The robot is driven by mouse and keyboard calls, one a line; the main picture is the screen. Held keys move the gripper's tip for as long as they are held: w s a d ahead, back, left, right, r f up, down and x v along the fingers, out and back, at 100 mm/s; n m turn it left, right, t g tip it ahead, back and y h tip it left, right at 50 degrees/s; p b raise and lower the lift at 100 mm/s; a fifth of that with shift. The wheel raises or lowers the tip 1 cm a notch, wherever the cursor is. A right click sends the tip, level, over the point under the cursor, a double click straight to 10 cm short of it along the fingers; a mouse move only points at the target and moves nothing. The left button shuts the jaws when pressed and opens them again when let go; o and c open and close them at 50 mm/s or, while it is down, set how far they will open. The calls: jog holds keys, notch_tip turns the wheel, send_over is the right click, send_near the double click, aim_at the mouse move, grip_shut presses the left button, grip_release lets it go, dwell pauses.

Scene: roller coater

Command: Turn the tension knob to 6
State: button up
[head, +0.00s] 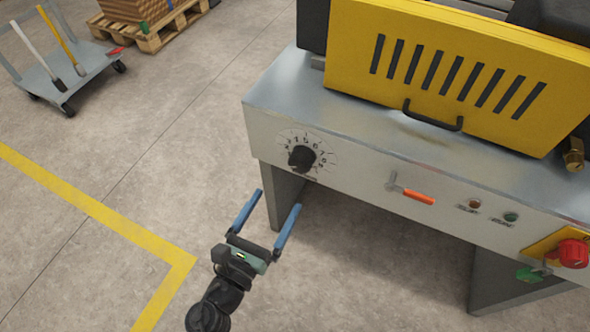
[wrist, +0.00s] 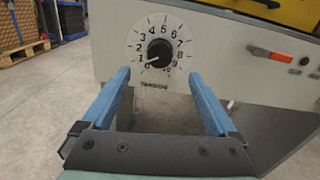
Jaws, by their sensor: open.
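The tension knob (head: 301,158) is a round black knob on a pale numbered dial (head: 324,160) on the machine's grey front panel. In the wrist view the knob (wrist: 160,54) stands straight ahead, between and beyond the two blue fingers. Its white pointer mark points to the lower left, near the low end of the scale, around 0 or 1. My gripper (head: 272,208) is open and empty, in front of and below the knob, apart from it. In the wrist view the fingers (wrist: 160,92) are spread wider than the knob.
An orange-handled lever (head: 418,197) sits right of the dial, then small indicator lamps (head: 474,204) and a red knob (head: 572,253) on a yellow plate. A yellow slotted guard (head: 450,60) stands on top. The floor to the left is clear up to a cart (head: 60,75).

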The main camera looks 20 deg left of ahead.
aim_at(298, 165)
jog(key=w+b, duration=0.2)
jog(key=w, duration=0.8)
jog(key=shift+d, duration=0.2)
jog(key=c, duration=1.4)
